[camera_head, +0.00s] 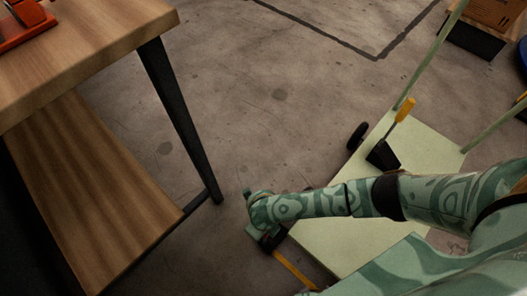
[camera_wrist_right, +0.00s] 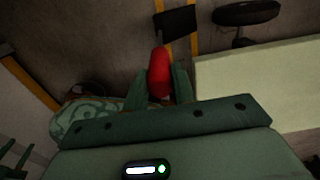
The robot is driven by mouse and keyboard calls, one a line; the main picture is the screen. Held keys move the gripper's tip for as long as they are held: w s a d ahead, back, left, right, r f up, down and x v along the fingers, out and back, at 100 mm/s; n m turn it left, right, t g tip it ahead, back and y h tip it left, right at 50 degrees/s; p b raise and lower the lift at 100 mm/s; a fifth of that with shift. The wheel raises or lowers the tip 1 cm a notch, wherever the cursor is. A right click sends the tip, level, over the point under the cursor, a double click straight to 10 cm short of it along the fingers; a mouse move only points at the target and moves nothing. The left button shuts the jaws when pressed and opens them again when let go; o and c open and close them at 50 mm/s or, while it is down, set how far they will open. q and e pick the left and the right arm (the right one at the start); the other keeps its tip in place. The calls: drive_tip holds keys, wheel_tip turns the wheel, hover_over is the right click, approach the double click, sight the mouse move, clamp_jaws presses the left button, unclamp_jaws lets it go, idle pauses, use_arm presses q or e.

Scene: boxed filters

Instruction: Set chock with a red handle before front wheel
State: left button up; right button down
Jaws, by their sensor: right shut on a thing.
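My right gripper (camera_wrist_right: 160,88) is shut on the red handle (camera_wrist_right: 159,70) of a chock. The chock's dark block (camera_wrist_right: 175,22) shows beyond the handle in the right wrist view. A black wheel (camera_wrist_right: 246,12) is just right of the block there, with a gap between them. The wheel is at the edge of the pale green cart (camera_wrist_right: 260,80). In the head view my right gripper (camera_head: 258,208) is at the near left corner of the cart (camera_head: 330,243); its fingers and the red handle are hard to make out. My left gripper is not in view.
A black chock with a yellow handle (camera_head: 405,110) stands on the cart deck. Another cart wheel (camera_head: 357,135) shows beyond. A wooden table (camera_head: 90,45) with a lower shelf (camera_head: 85,190) is at the left. Bare floor (camera_head: 250,110) lies between table and cart.

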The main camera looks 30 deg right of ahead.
drive_tip(key=shift+f, duration=0.45)
drive_tip(key=shift+w+d, duration=0.15)
drive_tip(key=shift+d, duration=0.1)
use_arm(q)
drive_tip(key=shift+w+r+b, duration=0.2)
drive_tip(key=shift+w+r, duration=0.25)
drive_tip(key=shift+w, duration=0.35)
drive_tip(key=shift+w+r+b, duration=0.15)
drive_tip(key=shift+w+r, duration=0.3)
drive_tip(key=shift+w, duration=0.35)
use_arm(e)
drive_tip(key=w+d, duration=0.2)
drive_tip(key=d, duration=0.3)
drive_tip(key=shift+d, duration=0.35)
drive_tip(key=c, duration=1.1)
unclamp_jaws()
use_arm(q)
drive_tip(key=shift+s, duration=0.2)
use_arm(e)
drive_tip(key=shift+f, duration=0.1)
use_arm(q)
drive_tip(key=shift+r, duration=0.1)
